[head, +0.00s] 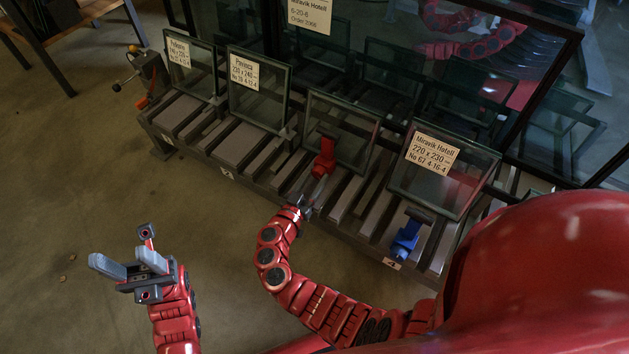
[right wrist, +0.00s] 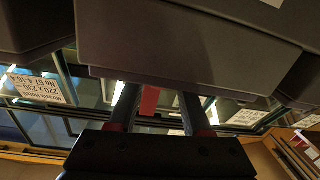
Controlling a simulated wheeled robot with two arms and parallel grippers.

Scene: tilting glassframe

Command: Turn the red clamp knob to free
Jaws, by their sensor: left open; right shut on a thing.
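The red clamp (head: 323,158) stands at the foot of an unlabelled glass pane (head: 340,130) on the rack, in the head view. My right gripper (head: 305,208) is at the rack's front edge, just below the clamp. In the right wrist view a red piece (right wrist: 150,101), seemingly the clamp's knob, shows between the right gripper's fingers (right wrist: 158,105). The gripper is shut on it; the rack hides part of the grip, and the knob's turn angle cannot be told. My left gripper (head: 132,262) is open and empty, over the floor at left.
A blue clamp (head: 407,238) stands to the right, near a labelled pane (head: 445,170). Two more labelled panes, one at far left (head: 190,68) and one beside it (head: 258,90), lean on the slatted rack (head: 225,165). The floor at left is mostly clear.

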